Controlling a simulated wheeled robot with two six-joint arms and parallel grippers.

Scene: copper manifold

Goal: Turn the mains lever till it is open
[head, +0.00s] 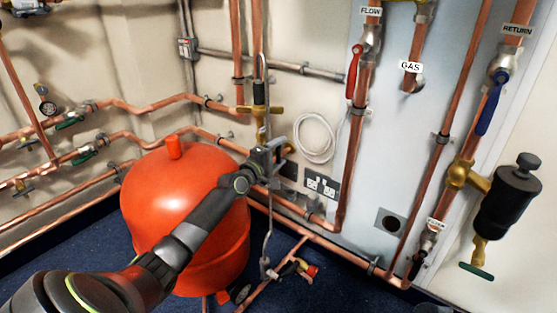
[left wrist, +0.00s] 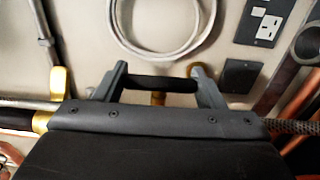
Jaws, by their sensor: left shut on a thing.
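My left gripper (head: 272,150) reaches in from the lower left to the wall, beside the brass valve fittings (head: 262,112) behind the red vessel. In the left wrist view, its two grey fingers (left wrist: 163,88) are shut on a black bar-shaped handle (left wrist: 160,84), which I take for the mains lever. The handle lies across between the fingers, with brass (left wrist: 158,98) showing just behind it. In the head view the gripper hides the lever, so its angle to the pipe cannot be told. My right gripper is not in view.
The red vessel (head: 185,215) stands under my left arm. A braided hose (head: 267,225) hangs by the gripper. A coiled white cable (head: 315,138) and a socket (head: 321,185) are on the wall to the right. Copper pipes with a red lever (head: 354,72) and a blue lever (head: 490,105) stand further right.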

